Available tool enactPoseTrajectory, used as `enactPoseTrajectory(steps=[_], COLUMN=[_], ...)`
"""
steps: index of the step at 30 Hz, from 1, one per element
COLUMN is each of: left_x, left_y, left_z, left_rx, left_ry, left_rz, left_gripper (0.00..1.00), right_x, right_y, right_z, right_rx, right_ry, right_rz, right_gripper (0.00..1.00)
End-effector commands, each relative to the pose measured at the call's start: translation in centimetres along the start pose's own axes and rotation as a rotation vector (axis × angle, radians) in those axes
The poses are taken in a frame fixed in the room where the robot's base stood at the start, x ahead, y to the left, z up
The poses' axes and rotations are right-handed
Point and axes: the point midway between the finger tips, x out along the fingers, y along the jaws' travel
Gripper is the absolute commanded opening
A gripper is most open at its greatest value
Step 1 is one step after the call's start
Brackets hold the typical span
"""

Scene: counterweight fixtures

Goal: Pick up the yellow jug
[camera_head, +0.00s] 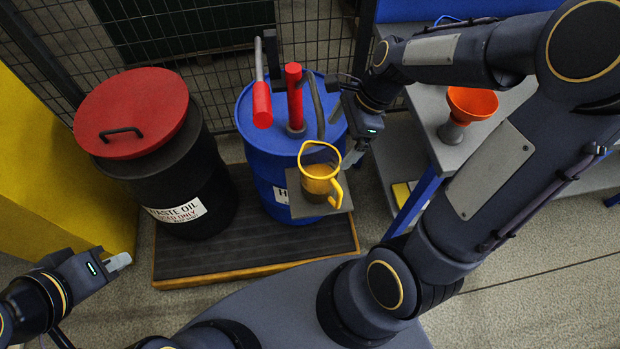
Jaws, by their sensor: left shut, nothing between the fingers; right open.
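The yellow jug (318,180) stands upright on a small grey shelf (300,208) at the front of the blue drum (248,130). It holds brownish contents, and its handle points to the lower right. My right gripper (352,158) is open just beside the jug's upper right rim. I cannot tell whether a finger touches the jug. My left gripper (122,262) is shut and empty at the lower left, far from the jug.
A red-handled pump (294,95) rises from the blue drum. A black waste oil drum (180,165) with a red lid stands left on the same low platform (200,262). An orange funnel (472,103) stands on the grey bench at right.

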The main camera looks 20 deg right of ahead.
Motion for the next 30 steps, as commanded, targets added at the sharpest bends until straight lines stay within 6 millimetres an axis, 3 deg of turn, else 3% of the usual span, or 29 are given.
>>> enactPoseTrajectory(steps=[18,26,30], left_x=[0.6,0.6,0.6], left_y=[-0.3,-0.3,-0.3], left_z=[0.3,0.3,0.3], left_rx=[0.0,0.0,0.0], left_ry=[0.0,0.0,0.0], left_rz=[0.0,0.0,0.0], left_gripper=[0.0,0.0,0.0], right_x=[7.5,7.7,7.7], right_y=[-0.4,-0.5,-0.5], right_z=[0.2,0.2,0.2], right_rx=[0.013,0.012,0.012], right_ry=[0.001,0.001,0.001], right_rz=[0.005,0.002,0.002], right_gripper=[1.0,1.0,0.84])
